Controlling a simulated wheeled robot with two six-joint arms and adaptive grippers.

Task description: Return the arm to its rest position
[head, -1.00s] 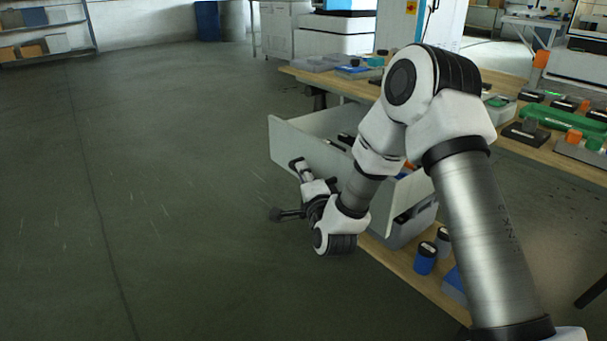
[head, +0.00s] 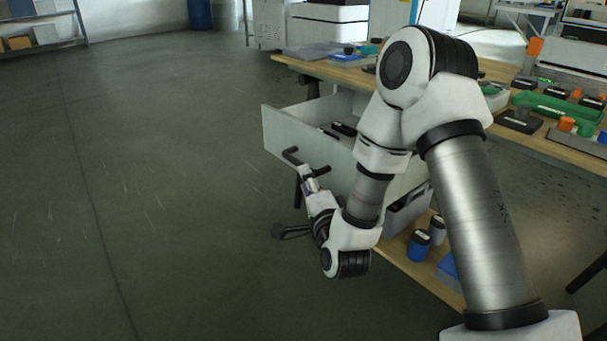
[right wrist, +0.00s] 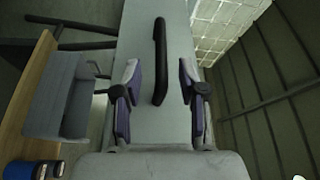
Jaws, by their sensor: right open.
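My right arm reaches down across the head view to an open drawer with a pale grey front (head: 285,130). My right gripper (head: 311,182) is at the outer side of that front, close to the black drawer handle (head: 291,156). In the right wrist view the handle (right wrist: 159,35) stands out from the front, in line with the gap between the two purple-padded fingers of the gripper (right wrist: 160,78). The fingers are spread and do not touch the handle's sides there. My left gripper is not in view.
Dark items (head: 343,129) lie in the drawer. A wooden bench (head: 350,75) above it carries trays and parts, including a green tray (head: 553,106). Blue-and-black jars (head: 418,245) stand on a lower wooden shelf (head: 437,278). The floor (head: 150,200) at left is clear.

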